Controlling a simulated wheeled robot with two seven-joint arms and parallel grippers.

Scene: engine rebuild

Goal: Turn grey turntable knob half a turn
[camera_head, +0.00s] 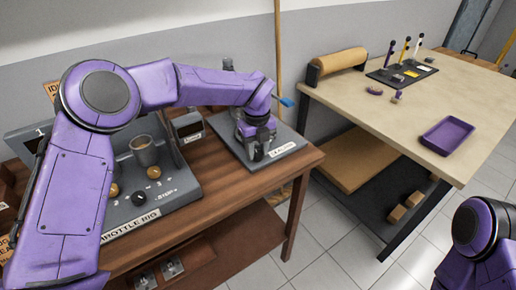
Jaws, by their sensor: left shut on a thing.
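My left arm reaches across from the left, and my left gripper (258,155) points down over the grey plate (238,150) at the right end of the brown bench. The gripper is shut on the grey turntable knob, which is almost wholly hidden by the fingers. Which way the knob points cannot be seen. A small white label (283,149) lies on the plate's front edge, just right of the gripper. Part of my right arm shows at the lower right, but its gripper is out of view.
The throttle rig (160,195) stands left of the plate on the brown bench (225,190), with a grey cup (146,152) and knobs. A blue-tipped tool (286,101) is behind the gripper. A beige table (440,100) at right holds a purple tray (447,136) and a brown roll (338,63).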

